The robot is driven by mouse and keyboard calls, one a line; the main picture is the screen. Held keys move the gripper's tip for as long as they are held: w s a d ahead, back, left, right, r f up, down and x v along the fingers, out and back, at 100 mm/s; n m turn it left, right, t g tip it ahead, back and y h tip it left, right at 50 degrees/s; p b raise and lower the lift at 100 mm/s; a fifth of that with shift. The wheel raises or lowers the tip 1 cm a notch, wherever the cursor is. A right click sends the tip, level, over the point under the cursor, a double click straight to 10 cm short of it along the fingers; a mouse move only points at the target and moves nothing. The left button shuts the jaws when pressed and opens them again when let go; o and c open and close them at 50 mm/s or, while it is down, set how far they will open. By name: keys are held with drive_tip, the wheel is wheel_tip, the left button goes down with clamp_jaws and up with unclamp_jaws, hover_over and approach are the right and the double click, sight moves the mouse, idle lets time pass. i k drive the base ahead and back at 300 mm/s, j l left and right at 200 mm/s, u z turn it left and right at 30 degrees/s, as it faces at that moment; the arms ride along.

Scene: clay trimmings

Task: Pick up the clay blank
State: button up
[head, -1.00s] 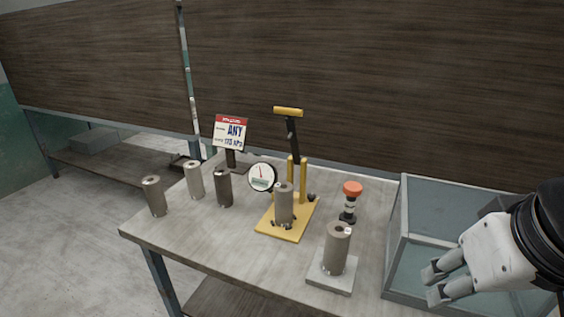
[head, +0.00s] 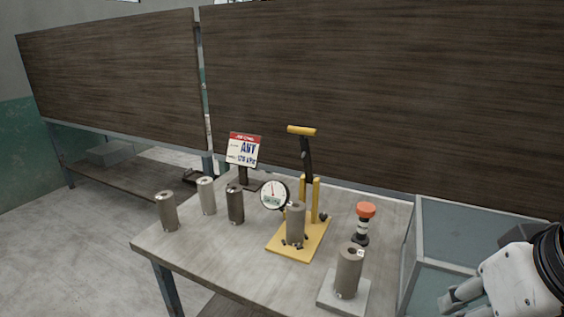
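Several upright cylinders with a hole in the top stand on the table; I cannot tell which one the task calls the clay blank. A grey-brown one (head: 167,211), a paler one (head: 206,196) and a dark one (head: 235,204) stand at the left. Another cylinder (head: 295,224) stands on the yellow press (head: 286,252). One more (head: 348,270) stands on a square grey plate (head: 328,292) at the front right. My gripper (head: 455,303) is at the lower right, in front of the glass-sided box, apart from every cylinder. Its fingers look open and empty, partly cut off by the frame edge.
The press has an upright yellow-tipped lever (head: 302,130) and a round gauge (head: 273,195). A sign (head: 243,150) stands behind it. A red-topped tool (head: 364,224) stands between press and glass-sided box (head: 460,215). The table's (head: 200,255) front left is bare.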

sight(295, 210)
drive_tip(key=j+z, duration=0.1)
drive_tip(key=j, duration=0.35)
drive_tip(key=j+z, duration=0.1)
drive_tip(key=j, duration=0.35)
drive_tip(key=k+j+z, duration=0.15)
drive_tip(key=j, duration=0.3)
drive_tip(key=j+z, duration=0.1)
drive_tip(key=j, duration=0.4)
drive_tip(key=k+j+z, duration=0.1)
drive_tip(key=j, duration=0.3)
drive_tip(key=k+j+z, duration=0.1)
drive_tip(key=j, duration=0.35)
